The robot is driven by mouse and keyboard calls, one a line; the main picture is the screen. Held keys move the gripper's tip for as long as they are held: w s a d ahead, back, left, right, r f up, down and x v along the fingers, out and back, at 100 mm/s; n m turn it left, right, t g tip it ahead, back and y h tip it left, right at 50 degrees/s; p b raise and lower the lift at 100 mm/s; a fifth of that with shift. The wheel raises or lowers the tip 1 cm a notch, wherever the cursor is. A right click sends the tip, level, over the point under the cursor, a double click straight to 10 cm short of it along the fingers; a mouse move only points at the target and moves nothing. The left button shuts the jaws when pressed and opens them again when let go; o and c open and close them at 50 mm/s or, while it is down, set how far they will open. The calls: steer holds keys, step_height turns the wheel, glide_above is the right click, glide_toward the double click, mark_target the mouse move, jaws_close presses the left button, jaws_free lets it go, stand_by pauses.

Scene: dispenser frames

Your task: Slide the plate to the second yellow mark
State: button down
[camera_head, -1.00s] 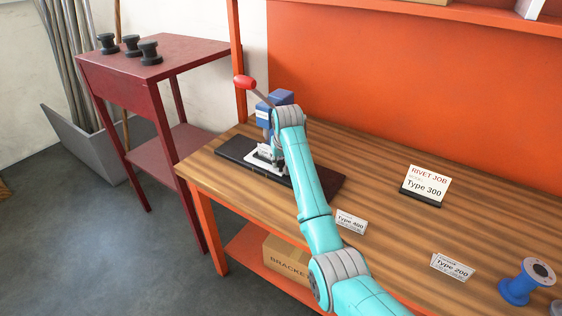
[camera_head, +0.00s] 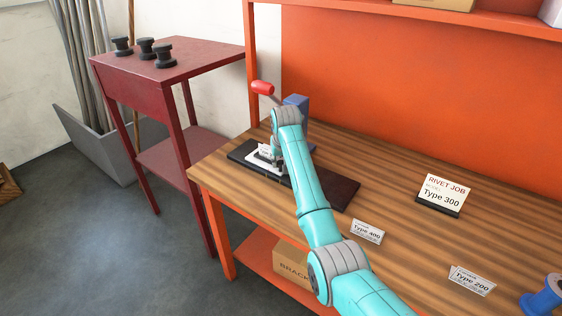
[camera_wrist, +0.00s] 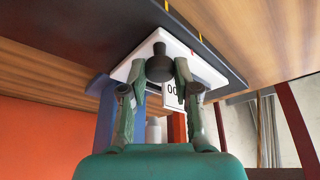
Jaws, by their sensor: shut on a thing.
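The white plate (camera_head: 254,163) sits on a long dark base (camera_head: 335,190) on the bench, towards the base's left end. In the wrist view the plate (camera_wrist: 205,70) carries a dark knob (camera_wrist: 160,62). My gripper (camera_wrist: 160,78) is shut on this knob, one finger on each side. Two yellow marks show on the dark base in the wrist view: one at the top edge (camera_wrist: 167,6), the other (camera_wrist: 201,39) close to the plate's edge. In the head view my arm hides part of the plate, and I cannot make out the marks.
A blue press (camera_head: 298,108) with a red-ended lever (camera_head: 262,88) stands behind the plate. Cards reading Type 400 (camera_head: 367,232), Type 300 (camera_head: 441,195) and Type 200 (camera_head: 472,281) stand to the right. A dark red table (camera_head: 165,60) is at left.

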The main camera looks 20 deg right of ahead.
steer(key=shift+w+a+r, duration=0.1)
steer(key=shift+w+a, duration=0.05)
steer(key=c, duration=0.9)
jaws_free()
steer(key=shift+w, duration=0.1)
steer(key=v, duration=1.2)
steer(key=shift+a, duration=0.1)
